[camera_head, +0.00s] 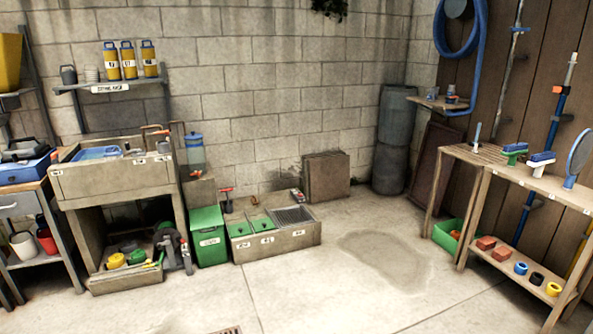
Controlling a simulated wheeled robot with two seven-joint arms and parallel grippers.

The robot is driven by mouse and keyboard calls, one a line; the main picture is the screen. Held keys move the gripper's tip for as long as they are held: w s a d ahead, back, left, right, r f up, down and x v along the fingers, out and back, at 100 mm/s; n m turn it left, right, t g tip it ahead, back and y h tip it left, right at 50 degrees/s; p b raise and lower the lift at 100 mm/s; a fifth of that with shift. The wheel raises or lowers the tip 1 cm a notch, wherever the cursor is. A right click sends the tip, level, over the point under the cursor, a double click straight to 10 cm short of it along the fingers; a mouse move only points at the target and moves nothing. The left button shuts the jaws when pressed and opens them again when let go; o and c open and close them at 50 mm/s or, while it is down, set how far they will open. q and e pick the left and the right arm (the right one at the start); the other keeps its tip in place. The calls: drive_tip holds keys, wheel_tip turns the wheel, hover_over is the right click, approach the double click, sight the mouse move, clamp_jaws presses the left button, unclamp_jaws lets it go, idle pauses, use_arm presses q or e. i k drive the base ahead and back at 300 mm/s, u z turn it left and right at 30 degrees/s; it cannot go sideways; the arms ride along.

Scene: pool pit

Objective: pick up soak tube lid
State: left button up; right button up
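No part is clearly marked as the soak tube lid. A clear upright container with a blue lid (193,136) stands to the right of the sink unit against the block wall. I cannot tell which of these is the soak tube. Neither of my grippers is in view.
A stone sink unit (65,182) stands at left, with a green bin (208,238) and a low trough (275,246) with green lids beside it. A wooden bench (540,178) stands at right. The concrete floor (340,295) between them is mostly clear, with a damp patch.

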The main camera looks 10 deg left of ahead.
sight(194, 136)
drive_tip(key=u, duration=0.5)
drive_tip(key=i, duration=2.45)
drive_tip(key=u, duration=0.55)
